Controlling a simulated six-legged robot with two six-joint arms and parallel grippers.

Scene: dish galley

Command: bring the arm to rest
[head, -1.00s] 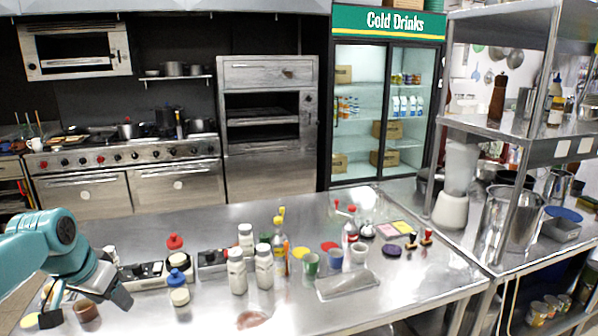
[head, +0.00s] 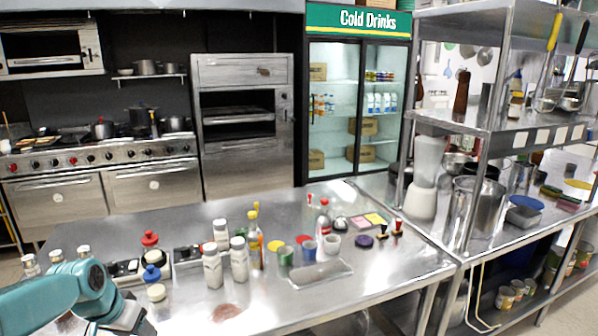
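My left arm comes in at the lower left of the head view, over the near left part of the steel counter (head: 350,300). Its gripper (head: 132,322) is partly cut off by the bottom edge. Its fingertips do not show clearly, so I cannot tell whether it is open. No held object shows. My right arm and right gripper are not in view.
A shallow tray (head: 320,274) lies further right. The counter's front right is clear. A steel shelf unit (head: 470,125) stands at right.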

